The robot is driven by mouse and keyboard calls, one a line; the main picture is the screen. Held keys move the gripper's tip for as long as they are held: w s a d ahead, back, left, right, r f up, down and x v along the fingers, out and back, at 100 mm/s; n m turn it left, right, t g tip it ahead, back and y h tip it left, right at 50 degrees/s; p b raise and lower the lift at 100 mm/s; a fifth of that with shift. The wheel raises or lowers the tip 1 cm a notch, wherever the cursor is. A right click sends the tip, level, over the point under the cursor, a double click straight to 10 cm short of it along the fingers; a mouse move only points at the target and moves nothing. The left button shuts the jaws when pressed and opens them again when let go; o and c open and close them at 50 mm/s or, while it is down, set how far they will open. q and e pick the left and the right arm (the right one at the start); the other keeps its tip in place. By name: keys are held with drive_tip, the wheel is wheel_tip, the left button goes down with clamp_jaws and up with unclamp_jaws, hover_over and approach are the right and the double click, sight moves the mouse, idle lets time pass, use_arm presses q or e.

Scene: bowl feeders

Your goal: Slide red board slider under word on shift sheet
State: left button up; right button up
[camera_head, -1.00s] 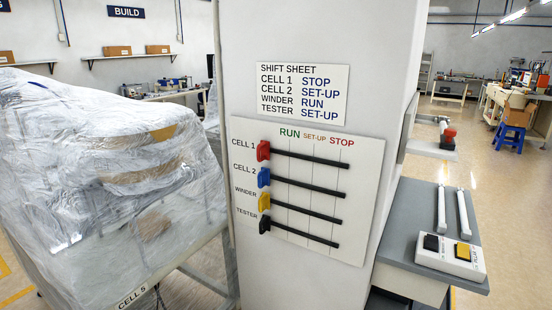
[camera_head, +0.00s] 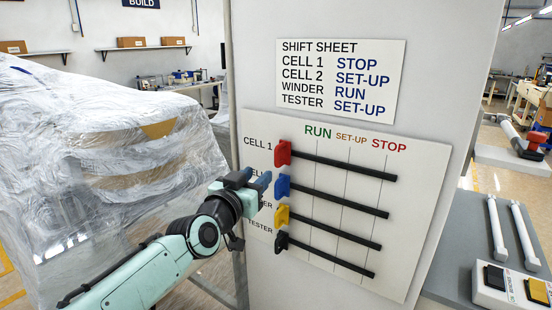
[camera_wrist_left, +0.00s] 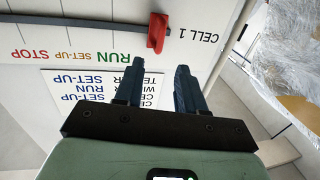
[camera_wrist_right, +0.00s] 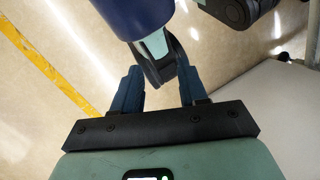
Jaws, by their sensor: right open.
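The red slider (camera_head: 283,152) sits at the left end of the CELL 1 track (camera_head: 345,167) on the white board (camera_head: 400,240), left of the RUN column. The shift sheet (camera_head: 340,80) above the board reads STOP for CELL 1. The board's STOP heading (camera_head: 389,145) is at the right. My left gripper (camera_head: 257,180) is open and empty, below and left of the red slider, partly hiding the CELL 2 label. In the left wrist view the red slider (camera_wrist_left: 157,32) lies beyond the open fingertips (camera_wrist_left: 160,66), apart from them. My right gripper (camera_wrist_right: 158,72) is open and empty, away from the board.
Blue (camera_head: 282,186), yellow (camera_head: 282,215) and black (camera_head: 282,241) sliders sit at the left ends of the lower tracks. A plastic-wrapped machine (camera_head: 90,170) stands left of the board. A grey bench (camera_head: 460,245) with a button box (camera_head: 515,288) is at the right.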

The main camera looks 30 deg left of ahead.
sight(276, 159)
use_arm(q)
drive_tip(key=w+p, duration=0.1)
drive_tip(key=w, duration=0.2)
drive_tip(key=w+p, duration=0.2)
drive_tip(key=w, duration=0.1)
drive_tip(key=w+a+p, duration=0.1)
drive_tip(key=w+p, duration=0.1)
drive_tip(key=w, duration=0.2)
drive_tip(key=shift+a, duration=0.1)
drive_tip(key=shift+w+a+f, duration=0.1)
drive_tip(key=shift+w, duration=0.35)
clamp_jaws()
